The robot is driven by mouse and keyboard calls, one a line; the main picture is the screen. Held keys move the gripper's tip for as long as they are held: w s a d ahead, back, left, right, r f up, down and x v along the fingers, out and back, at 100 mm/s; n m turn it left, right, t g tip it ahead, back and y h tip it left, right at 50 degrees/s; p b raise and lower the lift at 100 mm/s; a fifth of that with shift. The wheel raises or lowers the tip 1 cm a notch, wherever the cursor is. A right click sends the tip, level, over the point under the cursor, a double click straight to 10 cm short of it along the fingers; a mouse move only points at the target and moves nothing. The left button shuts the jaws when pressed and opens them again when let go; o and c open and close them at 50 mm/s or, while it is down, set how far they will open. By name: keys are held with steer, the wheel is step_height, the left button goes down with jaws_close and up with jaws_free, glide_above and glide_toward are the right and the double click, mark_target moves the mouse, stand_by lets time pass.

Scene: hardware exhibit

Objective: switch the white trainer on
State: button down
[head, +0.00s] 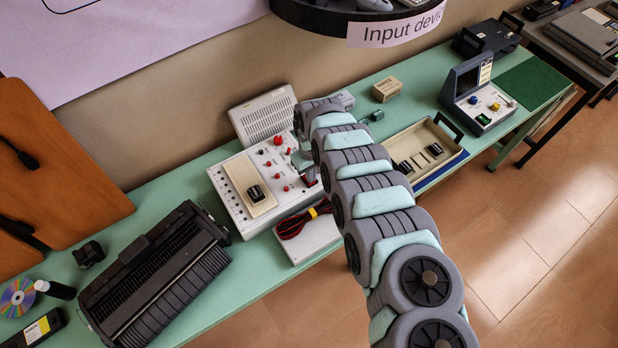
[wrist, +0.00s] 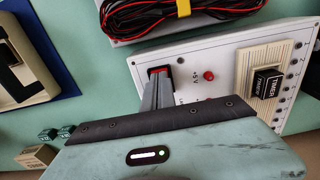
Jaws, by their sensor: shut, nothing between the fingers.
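The white trainer (head: 232,205) lies on the green bench, with red knobs and posts on its panel and a cream breadboard carrying a black timer block (head: 256,193). In the wrist view the trainer (wrist: 222,72) shows a black-framed switch with a reddish part (wrist: 158,71) near its edge, beside a red post (wrist: 209,76). My gripper (wrist: 159,82) is shut and empty. Its fingertips are at the switch and cover part of it; I cannot tell whether they touch. The switch's position is hidden. In the head view my gripper (head: 304,168) is over the trainer's right side, partly hidden by my arm.
Red and black cables (head: 303,222) lie on a white box against the trainer's front. A cream tray (head: 402,140) is to the right, a grey vented box (head: 265,118) behind, and a black ribbed machine (head: 160,280) to the left. A round sign shelf (head: 395,30) hangs above.

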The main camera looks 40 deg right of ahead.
steer(key=shift+f+b, duration=0.35)
steer(key=shift+f, duration=0.25)
stand_by(0.3)
step_height(320, 180, up, 7)
steer(key=p, duration=0.6)
steer(key=shift+r+p, duration=0.1)
steer(key=shift+p, duration=0.2)
